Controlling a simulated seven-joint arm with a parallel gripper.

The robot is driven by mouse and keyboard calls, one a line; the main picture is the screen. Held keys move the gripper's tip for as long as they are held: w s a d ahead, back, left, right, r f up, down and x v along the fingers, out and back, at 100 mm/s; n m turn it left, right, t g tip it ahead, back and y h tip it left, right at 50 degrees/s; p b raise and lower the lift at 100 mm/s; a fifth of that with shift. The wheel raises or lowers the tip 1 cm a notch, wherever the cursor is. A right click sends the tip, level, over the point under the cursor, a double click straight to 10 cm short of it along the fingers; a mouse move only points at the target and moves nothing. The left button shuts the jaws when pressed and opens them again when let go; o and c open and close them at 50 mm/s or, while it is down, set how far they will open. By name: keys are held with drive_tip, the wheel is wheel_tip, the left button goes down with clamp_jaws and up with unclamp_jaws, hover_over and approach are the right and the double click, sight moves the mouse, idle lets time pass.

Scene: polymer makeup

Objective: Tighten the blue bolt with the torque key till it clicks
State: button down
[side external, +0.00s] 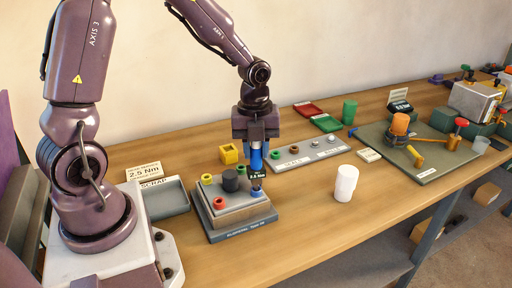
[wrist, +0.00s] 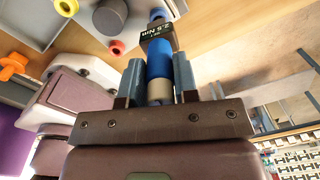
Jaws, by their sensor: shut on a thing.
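My gripper (side external: 257,150) is shut on the blue torque key (wrist: 159,60), which hangs upright below it. The key's black tag reads 2.5 Nm and also shows in the side view (side external: 258,176). The blue bolt (side external: 257,193) sits at the right front corner of the block (side external: 240,214), just under the key's tip. It also shows past the key's far end in the wrist view (wrist: 158,13). The key looks lined up over the bolt; I cannot tell whether it is fully seated.
The block top also carries a black knob (side external: 230,179) and yellow, red and green rings. A grey scrap tray (side external: 167,198) and a 2.5 Nm sign (side external: 144,172) stand left. A grey parts strip (side external: 310,152) lies behind right; a white cup (side external: 345,184) stands right, with clear table around it.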

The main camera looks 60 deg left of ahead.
drive_tip(key=shift+w+m, duration=0.1)
drive_tip(key=shift+m, duration=0.8)
drive_tip(key=shift+m, duration=0.8)
drive_tip(key=c, duration=0.8)
unclamp_jaws()
wheel_tip(320, 180, up, 13)
